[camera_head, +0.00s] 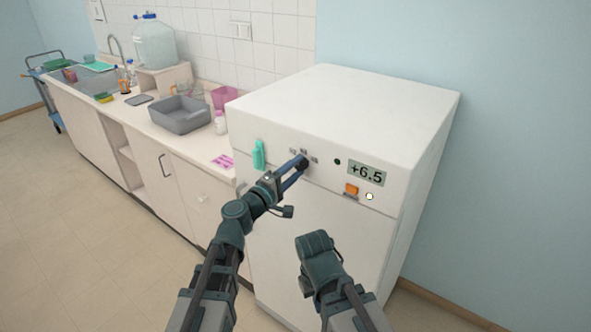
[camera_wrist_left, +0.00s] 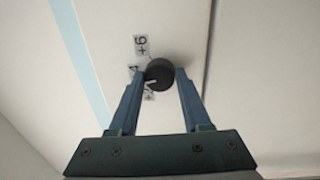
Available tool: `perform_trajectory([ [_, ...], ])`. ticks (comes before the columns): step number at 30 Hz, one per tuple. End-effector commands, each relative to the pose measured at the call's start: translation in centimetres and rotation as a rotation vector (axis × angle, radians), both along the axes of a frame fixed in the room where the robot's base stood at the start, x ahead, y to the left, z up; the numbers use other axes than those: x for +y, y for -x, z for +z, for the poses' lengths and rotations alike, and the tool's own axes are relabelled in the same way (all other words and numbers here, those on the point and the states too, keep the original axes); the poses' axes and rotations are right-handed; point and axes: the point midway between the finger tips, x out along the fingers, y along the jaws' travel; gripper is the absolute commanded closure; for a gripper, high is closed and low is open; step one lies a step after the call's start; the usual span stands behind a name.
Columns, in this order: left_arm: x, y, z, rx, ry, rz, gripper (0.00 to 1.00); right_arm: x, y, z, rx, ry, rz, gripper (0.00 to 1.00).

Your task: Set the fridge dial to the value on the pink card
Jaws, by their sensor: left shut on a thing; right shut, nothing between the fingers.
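The white fridge (camera_head: 330,105) has a black round dial (camera_wrist_left: 159,72) on its upper front panel, with printed labels around it; one label reads +6 in the left wrist view. My left gripper (camera_head: 300,164) is shut on the dial, one finger on each side of it. In the head view the fingers mostly cover the dial. The fridge's display (camera_head: 367,173) reads +6.5. A pink card (camera_head: 222,161) lies on the counter left of the fridge; its writing is too small to read. My right gripper (camera_head: 315,240) is shut and empty, low in front of the fridge door.
An orange switch (camera_head: 351,189) sits below the display. The counter left of the fridge holds a grey basin (camera_head: 180,127) and a white bottle (camera_head: 220,123).

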Motion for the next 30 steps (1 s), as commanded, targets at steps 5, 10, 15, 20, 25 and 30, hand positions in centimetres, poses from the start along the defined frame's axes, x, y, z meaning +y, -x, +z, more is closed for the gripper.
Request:
perform_trajectory([
  [5,0.03,0.04,-0.03,0.099,0.136,0.002,1.00,0.00,0.00,-0.07,0.000,0.000,0.000,1.00],
  [10,0.03,0.05,-0.02,0.193,0.266,0.002,1.00,0.00,0.00,-0.07,0.000,0.000,0.000,1.00],
  [15,-0.01,0.08,-0.01,0.282,0.388,0.002,1.00,0.00,0.00,-0.04,0.000,0.000,0.000,1.00],
  [20,-0.02,0.09,-0.01,0.356,0.489,0.004,1.00,0.00,0.00,0.01,0.000,0.000,0.000,1.00],
  [25,-0.05,0.11,-0.01,0.418,0.574,0.002,1.00,0.01,0.00,0.06,0.000,0.000,0.000,1.00],
  [30,-0.07,0.13,-0.02,0.460,0.632,0.002,1.00,0.00,0.00,0.09,0.000,0.000,0.000,1.00],
])
